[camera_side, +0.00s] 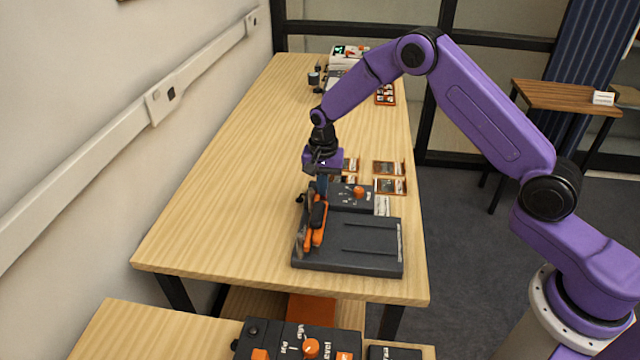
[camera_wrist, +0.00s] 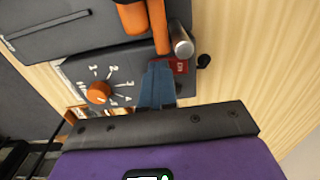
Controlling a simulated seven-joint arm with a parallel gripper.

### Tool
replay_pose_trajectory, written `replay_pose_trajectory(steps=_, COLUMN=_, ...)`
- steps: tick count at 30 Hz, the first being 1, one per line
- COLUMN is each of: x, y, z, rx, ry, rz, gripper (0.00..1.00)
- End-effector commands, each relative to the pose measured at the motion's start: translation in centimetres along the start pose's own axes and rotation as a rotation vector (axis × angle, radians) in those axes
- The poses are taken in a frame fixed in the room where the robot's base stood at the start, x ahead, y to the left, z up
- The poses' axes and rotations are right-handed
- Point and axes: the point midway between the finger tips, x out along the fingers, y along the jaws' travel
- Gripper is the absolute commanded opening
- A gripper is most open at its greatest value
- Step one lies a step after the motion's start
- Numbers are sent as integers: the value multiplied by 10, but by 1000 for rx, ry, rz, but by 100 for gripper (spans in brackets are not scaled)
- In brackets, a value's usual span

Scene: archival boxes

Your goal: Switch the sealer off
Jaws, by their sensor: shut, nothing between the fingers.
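The sealer stands near the front end of the wooden table: a dark grey base plate (camera_side: 355,248) with an orange-handled arm (camera_side: 314,235) at its left. Its control box (camera_side: 345,200) carries an orange dial (camera_side: 359,192). In the wrist view the dial (camera_wrist: 98,92) has numbers around it, and a red switch (camera_wrist: 180,66) with pale marking sits at the box's other end. My gripper (camera_side: 321,186) points down over that end. In the wrist view its bluish fingers (camera_wrist: 158,68) are together, empty, right beside the switch and partly covering it. I cannot tell if they touch it or which way it is set.
A silver cylinder (camera_wrist: 181,42) and the sealer's orange handle (camera_wrist: 159,28) are close to the fingers. Small framed trays (camera_side: 390,186) lie behind the sealer. A device with a green display (camera_side: 349,52) stands at the far end. The table's middle (camera_side: 255,150) is clear.

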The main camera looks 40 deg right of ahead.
Motion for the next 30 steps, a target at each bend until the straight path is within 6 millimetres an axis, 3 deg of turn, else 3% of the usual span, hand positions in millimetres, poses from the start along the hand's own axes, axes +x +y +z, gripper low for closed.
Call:
replay_pose_trajectory(steps=2, x=10, y=8, z=1, rx=4, ry=-5, rz=-1, gripper=0)
replay_pose_trajectory(steps=18, x=12, y=14, z=-3, rx=8, ry=-1, rz=1, gripper=0)
replay_pose_trajectory(steps=30, x=11, y=1, z=-4, rx=8, ry=0, rz=-1, gripper=0)
